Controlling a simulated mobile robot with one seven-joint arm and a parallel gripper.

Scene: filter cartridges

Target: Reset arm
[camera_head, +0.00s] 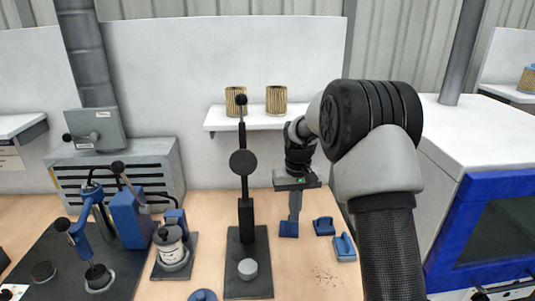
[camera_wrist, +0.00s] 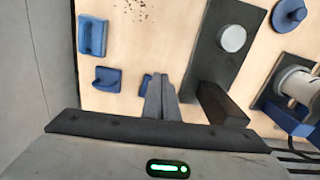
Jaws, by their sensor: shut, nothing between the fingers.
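My gripper (camera_wrist: 161,97) is shut and empty; its fingertips are together in the wrist view. In the head view my arm comes in from the right and bends down, with my gripper (camera_head: 295,212) pointing down over the wooden bench, beside a black press stand. A blue block (camera_head: 288,229) shows right at the fingertips in the head view, and a bit of it shows beside the fingers in the wrist view (camera_wrist: 146,82). I cannot tell whether the fingers touch it. Two tan pleated filter cartridges, left (camera_head: 235,101) and right (camera_head: 276,100), stand on the white wall shelf.
Two more blue blocks (camera_head: 324,226) (camera_head: 344,247) lie right of my gripper. The press (camera_head: 246,262) stands to its left with a grey disc on its base. Blue-handled fixtures (camera_head: 131,217) fill the left. A blue-framed machine (camera_head: 450,205) stands right. Dark crumbs (camera_head: 325,277) lie on the bench.

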